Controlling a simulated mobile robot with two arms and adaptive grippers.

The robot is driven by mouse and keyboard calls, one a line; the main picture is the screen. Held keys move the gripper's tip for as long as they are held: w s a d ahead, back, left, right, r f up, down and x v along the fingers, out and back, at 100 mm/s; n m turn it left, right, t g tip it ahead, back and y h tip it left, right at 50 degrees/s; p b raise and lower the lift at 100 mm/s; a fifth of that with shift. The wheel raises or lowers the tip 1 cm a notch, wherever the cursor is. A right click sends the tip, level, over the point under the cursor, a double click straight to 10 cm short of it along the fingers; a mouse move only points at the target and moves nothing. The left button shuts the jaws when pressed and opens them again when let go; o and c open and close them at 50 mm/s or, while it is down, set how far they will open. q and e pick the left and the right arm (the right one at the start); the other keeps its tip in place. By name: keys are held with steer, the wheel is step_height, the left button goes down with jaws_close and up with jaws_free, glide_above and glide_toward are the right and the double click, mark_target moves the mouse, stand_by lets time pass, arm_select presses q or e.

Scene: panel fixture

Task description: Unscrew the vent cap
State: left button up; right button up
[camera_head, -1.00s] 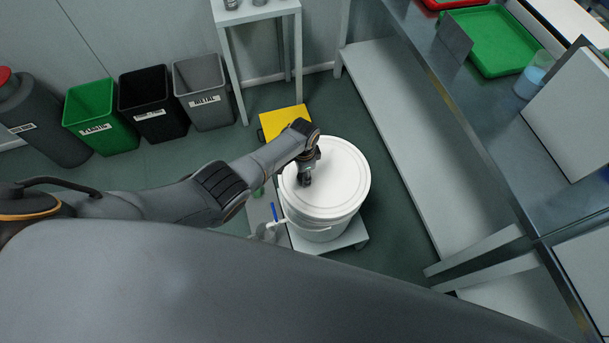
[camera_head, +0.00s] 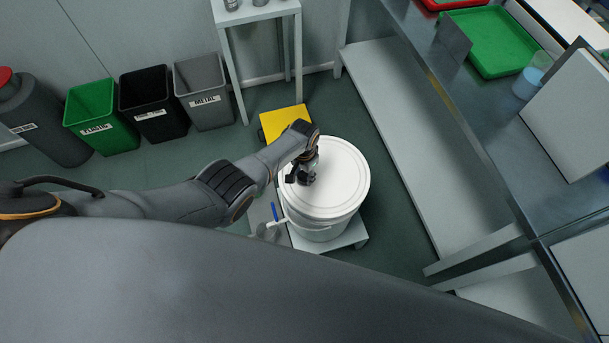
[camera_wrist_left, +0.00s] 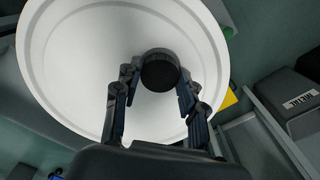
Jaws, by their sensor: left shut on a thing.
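The vent cap (camera_wrist_left: 160,72) is a round black cap on the white lid (camera_wrist_left: 85,75) of a bucket, seen in the left wrist view. My left gripper (camera_wrist_left: 158,84) is shut on it, with one finger on either side. In the head view, my left gripper (camera_head: 301,177) reaches down onto the left part of the white bucket's lid (camera_head: 340,175) and hides the cap. I cannot tell whether the cap is seated or lifted. My right gripper is not in view.
The bucket stands on a low white stand (camera_head: 352,236). A yellow item (camera_head: 285,122) lies behind it. Green, black and grey bins (camera_head: 205,95) stand at the back left. A long steel bench (camera_head: 510,120) runs along the right. Open floor lies between bucket and bins.

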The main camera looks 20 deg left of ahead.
arm_select(q)
steer(key=shift+n, duration=0.5)
steer(key=shift+n, duration=1.7)
steer(key=n, duration=0.3)
steer(key=shift+n, duration=0.3)
steer(key=shift+n, duration=1)
steer(key=shift+p, duration=0.3)
